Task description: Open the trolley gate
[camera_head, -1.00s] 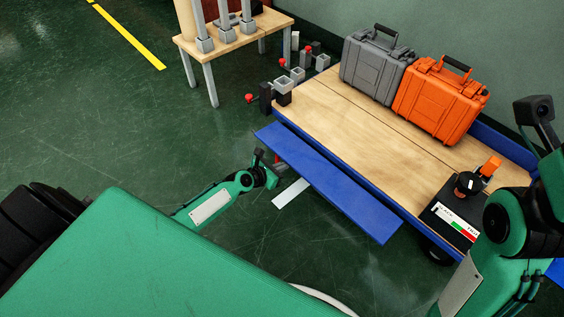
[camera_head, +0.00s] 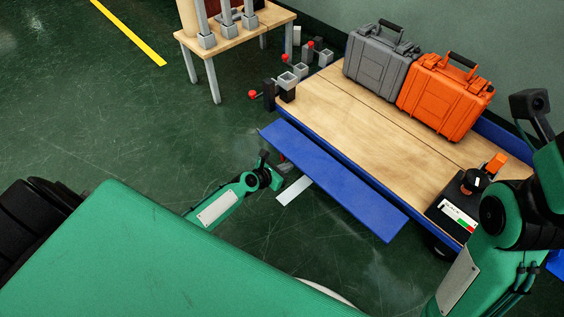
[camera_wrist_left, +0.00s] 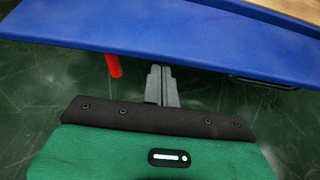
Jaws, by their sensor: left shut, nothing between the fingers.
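The trolley gate is a long blue panel (camera_head: 335,180) along the near side of the wood-topped trolley (camera_head: 375,135). It sticks out from the deck, tilted. It also crosses the top of the left wrist view (camera_wrist_left: 150,38). My left gripper (camera_head: 281,165) is low beside the gate's left part, on its near side. In the left wrist view its grey fingers (camera_wrist_left: 160,72) are shut and empty, with tips close to the gate's lower edge; whether they touch is unclear. A red bar (camera_wrist_left: 113,65) hangs below the gate, left of the fingers. I cannot make out my right gripper.
A grey case (camera_head: 379,62) and an orange case (camera_head: 444,97) stand on the trolley's far side. A black labelled box (camera_head: 452,212) sits at its right end, near my right arm. A wooden table (camera_head: 240,36) stands behind left. The floor at left is open.

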